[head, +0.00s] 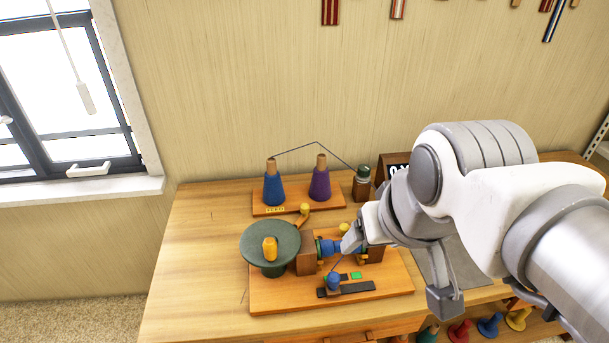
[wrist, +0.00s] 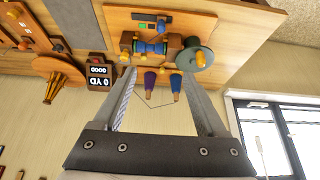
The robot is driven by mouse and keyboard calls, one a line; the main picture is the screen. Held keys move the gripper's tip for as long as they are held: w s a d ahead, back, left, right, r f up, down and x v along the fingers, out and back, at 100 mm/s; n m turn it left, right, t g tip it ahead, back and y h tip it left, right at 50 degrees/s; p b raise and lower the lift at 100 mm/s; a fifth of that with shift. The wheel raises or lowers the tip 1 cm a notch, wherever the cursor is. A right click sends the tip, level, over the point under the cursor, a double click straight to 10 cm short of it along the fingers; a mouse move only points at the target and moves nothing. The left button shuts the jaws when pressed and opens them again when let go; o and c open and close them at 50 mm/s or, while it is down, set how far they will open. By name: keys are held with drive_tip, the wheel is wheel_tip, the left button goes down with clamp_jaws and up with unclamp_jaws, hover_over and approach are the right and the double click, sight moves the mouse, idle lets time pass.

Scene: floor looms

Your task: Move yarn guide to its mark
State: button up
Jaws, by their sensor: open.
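The yarn guide (head: 333,281), a small blue knob, stands on a dark rail (head: 358,288) at the front of the wooden winder board (head: 280,298). A bright green mark (head: 356,275) lies just right of it. In the wrist view, which looks inverted, the guide (wrist: 161,25) and the green mark (wrist: 141,26) show near the top. My gripper (wrist: 159,72) is open, with nothing between its fingers. In the head view my arm reaches in from the right and covers part of the winder.
A green round table with a yellow knob (head: 270,250) stands left of the winder's brown block (head: 307,254). Blue (head: 273,188) and purple (head: 320,184) yarn cones stand behind, with a thread running over them. A counter sign (wrist: 98,71) stands nearby. The bench's left end is clear.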

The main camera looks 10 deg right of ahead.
sight(334, 275)
drive_tip(key=w+f+m+g+b, duration=0.1)
drive_tip(key=w+f+g+b, duration=0.1)
drive_tip(key=w+f+b, duration=0.2)
drive_tip(key=w+f+m+g+b, duration=0.1)
drive_tip(key=w+f+b, duration=0.3)
drive_tip(key=w+f, duration=0.2)
drive_tip(key=w+f+m+g+b, duration=0.1)
drive_tip(key=w+f+g+b, duration=0.1)
drive_tip(key=w+f+b, duration=0.2)
drive_tip(key=shift+w+a+f+m+g, duration=0.1)
drive_tip(key=shift+w+f+m+g, duration=0.2)
drive_tip(key=shift+w+f, duration=0.4)
wheel_tip(334, 275, down, 17)
drive_tip(key=b, duration=0.5)
drive_tip(key=shift+f, duration=0.1)
clamp_jaws()
